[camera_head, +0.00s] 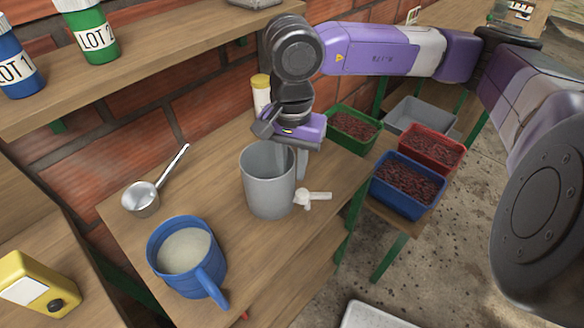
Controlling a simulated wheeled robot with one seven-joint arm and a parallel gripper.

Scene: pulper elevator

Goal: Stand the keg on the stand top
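The keg (267,190) is a grey open-topped cylinder with a white tap (313,197) low on its right side. It is upright and appears to rest on the wooden bench top (118,212). My gripper (293,160) points down at the keg's right rim, with one finger seemingly inside and the other outside the wall. Whether the fingers press on the wall cannot be told. No separate stand is clearly identifiable; which surface is the stand top is unclear.
A blue jug (218,255) and a metal ladle (141,198) are left of the keg. A yellow-capped bottle (261,91) stands behind. Green (353,143), red (432,162) and blue (408,205) crates of berries and an empty grey crate (405,108) are right.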

